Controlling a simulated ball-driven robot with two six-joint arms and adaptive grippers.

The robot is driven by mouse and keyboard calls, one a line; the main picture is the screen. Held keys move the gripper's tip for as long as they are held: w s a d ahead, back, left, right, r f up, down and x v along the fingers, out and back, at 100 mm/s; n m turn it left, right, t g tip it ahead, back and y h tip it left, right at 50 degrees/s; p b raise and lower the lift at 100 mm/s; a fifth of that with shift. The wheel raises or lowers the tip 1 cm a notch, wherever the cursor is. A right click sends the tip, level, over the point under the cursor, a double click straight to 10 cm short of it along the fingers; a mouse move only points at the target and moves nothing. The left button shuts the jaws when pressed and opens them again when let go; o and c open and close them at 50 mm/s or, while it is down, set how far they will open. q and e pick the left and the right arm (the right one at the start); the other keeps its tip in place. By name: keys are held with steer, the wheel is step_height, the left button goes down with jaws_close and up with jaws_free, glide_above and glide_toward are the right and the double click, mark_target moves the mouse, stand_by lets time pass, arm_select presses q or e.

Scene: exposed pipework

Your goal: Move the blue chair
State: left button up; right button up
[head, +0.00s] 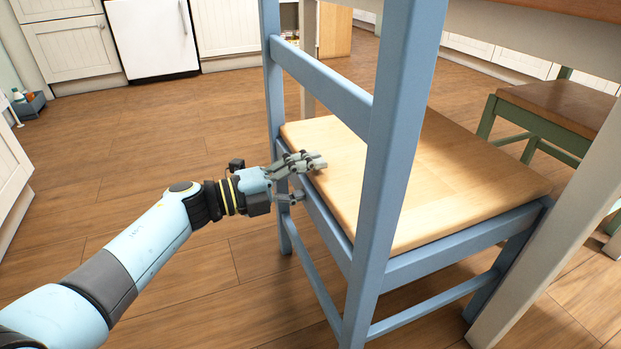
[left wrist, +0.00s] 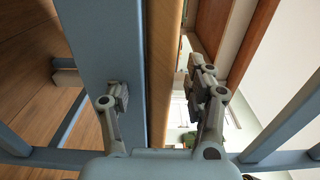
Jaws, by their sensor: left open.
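The blue chair (head: 380,170) stands upright on the floor, with a light wooden seat (head: 450,185) and a slatted blue back. My left gripper (head: 309,179) is open at the seat's back edge, below the back's crossbar. One finger is over the seat and the other is lower, beside the blue seat rail. In the left wrist view the fingers (left wrist: 160,92) lie on either side of the blue rail (left wrist: 100,45) and the wooden seat edge (left wrist: 163,70). I cannot tell whether they touch it. My right gripper is in neither view.
A table with a pale leg (head: 560,235) stands close at the chair's right. A green chair with a brown seat (head: 565,103) is beyond it. White cabinets (head: 70,45) and a white appliance (head: 150,38) line the back. The wooden floor (head: 130,130) at left is clear.

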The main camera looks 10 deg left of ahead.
arm_select(q)
steer(key=shift+w+d, duration=0.4)
steer(key=shift+d, duration=0.2)
jaws_close()
